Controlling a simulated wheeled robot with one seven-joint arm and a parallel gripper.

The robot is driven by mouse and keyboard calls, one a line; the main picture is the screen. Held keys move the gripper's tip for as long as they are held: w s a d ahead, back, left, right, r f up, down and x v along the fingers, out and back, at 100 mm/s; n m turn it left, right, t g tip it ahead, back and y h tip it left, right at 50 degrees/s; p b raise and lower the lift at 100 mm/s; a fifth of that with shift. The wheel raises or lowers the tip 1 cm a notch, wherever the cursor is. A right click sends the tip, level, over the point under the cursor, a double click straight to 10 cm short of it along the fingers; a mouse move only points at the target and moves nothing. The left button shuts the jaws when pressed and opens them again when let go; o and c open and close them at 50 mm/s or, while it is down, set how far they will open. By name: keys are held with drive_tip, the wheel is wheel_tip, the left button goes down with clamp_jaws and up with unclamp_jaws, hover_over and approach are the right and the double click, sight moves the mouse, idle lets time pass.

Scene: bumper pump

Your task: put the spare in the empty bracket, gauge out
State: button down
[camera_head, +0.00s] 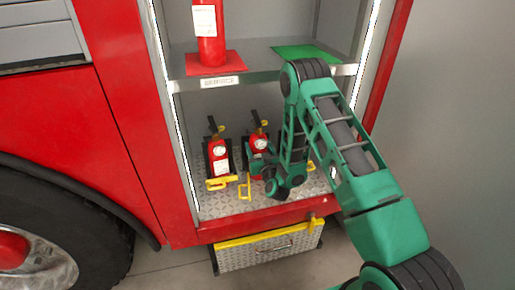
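Two small red extinguishers stand on the lower compartment floor. The left extinguisher (218,153) has a white label and a yellow bar (221,183) across its front. The right extinguisher (260,142) shows a pale round gauge facing outward; its lower body is mostly hidden by my gripper (258,168). My gripper is at this right extinguisher, reaching in from the right, and its fingers are too small and covered to judge. A yellow latch (244,188) stands out between the two. More yellow bracket parts (310,165) show behind my arm; whether that bracket is empty is hidden.
A shelf above, labelled SERVICE (219,82), carries a red cylinder with a white tag (208,22) on a red mat (207,65) and a bare green mat (305,53). A yellow-edged step (268,251) projects below.

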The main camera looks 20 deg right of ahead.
idle(0.5)
drive_tip(key=shift+c, duration=2.4)
unclamp_jaws()
drive_tip(key=shift+f, duration=0.1)
drive_tip(key=shift+s+f, duration=0.2)
drive_tip(key=shift+s, duration=0.3)
drive_tip(key=s, duration=0.9)
drive_tip(key=shift+s, duration=0.4)
